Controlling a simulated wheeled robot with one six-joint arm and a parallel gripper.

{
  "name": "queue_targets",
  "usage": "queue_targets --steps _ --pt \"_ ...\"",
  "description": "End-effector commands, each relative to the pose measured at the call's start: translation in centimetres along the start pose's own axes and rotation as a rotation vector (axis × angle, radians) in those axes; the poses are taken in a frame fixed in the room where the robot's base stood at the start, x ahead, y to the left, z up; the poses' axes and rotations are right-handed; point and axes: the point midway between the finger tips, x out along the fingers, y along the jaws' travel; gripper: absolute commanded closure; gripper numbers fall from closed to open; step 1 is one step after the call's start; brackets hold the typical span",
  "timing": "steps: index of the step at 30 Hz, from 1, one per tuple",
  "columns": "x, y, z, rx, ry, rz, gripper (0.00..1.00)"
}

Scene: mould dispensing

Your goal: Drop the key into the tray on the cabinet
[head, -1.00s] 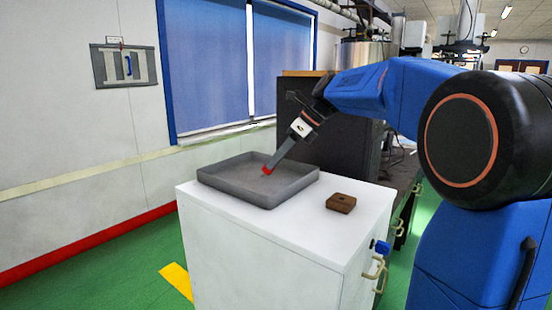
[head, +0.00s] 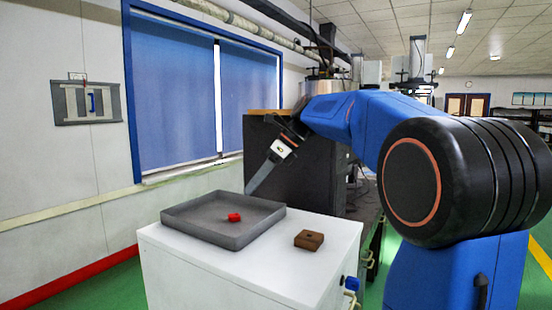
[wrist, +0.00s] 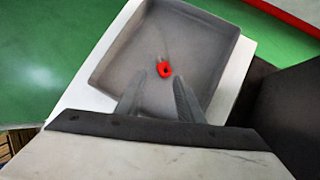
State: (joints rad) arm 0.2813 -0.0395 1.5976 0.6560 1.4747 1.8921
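The key has a red head (head: 234,217) and lies in the grey tray (head: 190,232), near its middle. In the wrist view the red key head (wrist: 165,71) shows on the bare tray floor, with a thin shaft pointing toward the far side. The tray stands on the white cabinet (head: 215,272). My gripper (head: 250,192) is above the tray's back right part, apart from the key. In the wrist view its two fingers (wrist: 158,90) are spread with a gap between them and nothing held.
A brown block (head: 309,239) with a hole sits on the cabinet top, right of the tray. A blue item (head: 351,284) is at the cabinet's front right side. A dark box-like unit (head: 330,175) stands behind the cabinet. The tray floor around the key is clear.

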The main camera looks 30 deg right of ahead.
Motion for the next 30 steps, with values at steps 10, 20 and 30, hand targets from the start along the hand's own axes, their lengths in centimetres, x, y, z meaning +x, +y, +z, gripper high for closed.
queue_targets --steps 10,20,30 --pt "-7.0 -0.1 0.0 0.001 -0.001 -0.002 0.66" --pt "-10.8 -0.1 0.0 0.001 -0.001 -0.001 0.66" --pt "-11.1 0.0 0.0 0.000 0.000 0.001 0.66"
